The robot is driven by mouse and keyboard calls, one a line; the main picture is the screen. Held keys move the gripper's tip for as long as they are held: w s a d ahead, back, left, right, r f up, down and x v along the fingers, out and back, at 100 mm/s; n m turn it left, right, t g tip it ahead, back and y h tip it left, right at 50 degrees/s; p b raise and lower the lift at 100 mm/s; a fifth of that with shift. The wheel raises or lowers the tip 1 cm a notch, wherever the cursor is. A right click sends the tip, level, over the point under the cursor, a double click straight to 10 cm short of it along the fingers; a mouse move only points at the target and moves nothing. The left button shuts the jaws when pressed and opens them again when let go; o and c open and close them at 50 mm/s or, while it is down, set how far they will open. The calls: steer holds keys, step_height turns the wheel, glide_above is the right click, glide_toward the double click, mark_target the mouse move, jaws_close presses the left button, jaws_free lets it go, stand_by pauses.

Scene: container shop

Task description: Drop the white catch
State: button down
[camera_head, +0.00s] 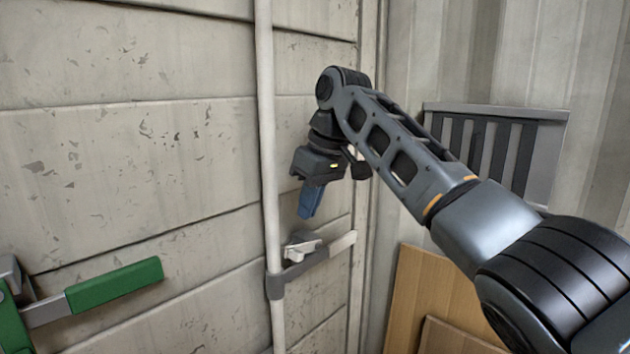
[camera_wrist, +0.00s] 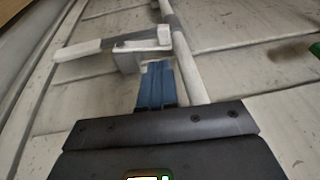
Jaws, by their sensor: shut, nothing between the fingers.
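The white catch (camera_head: 302,246) sits on the locking handle (camera_head: 340,245), just right of the upright rod (camera_head: 265,120), in the head view. In the wrist view the catch (camera_wrist: 128,62) shows as a pale piece against the handle, by my fingertips. My gripper (camera_head: 307,214) points down with its blue fingers shut and empty, a little above the catch. The fingers (camera_wrist: 156,64) also show in the wrist view, partly in front of the fittings. I cannot tell whether the tips touch the catch.
A green-gripped handle (camera_head: 113,285) stands out from the door at lower left; its green edge shows in the wrist view (camera_wrist: 315,48). A slotted grey vent panel (camera_head: 545,160) is on the right wall. Wooden boards (camera_head: 420,290) lean below it.

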mark_target(297, 251)
steer(key=x, duration=0.4)
steer(key=s+p+x, duration=0.1)
steer(key=x, duration=0.1)
steer(key=shift+d+f, duration=0.2)
steer(key=shift+f, duration=0.15)
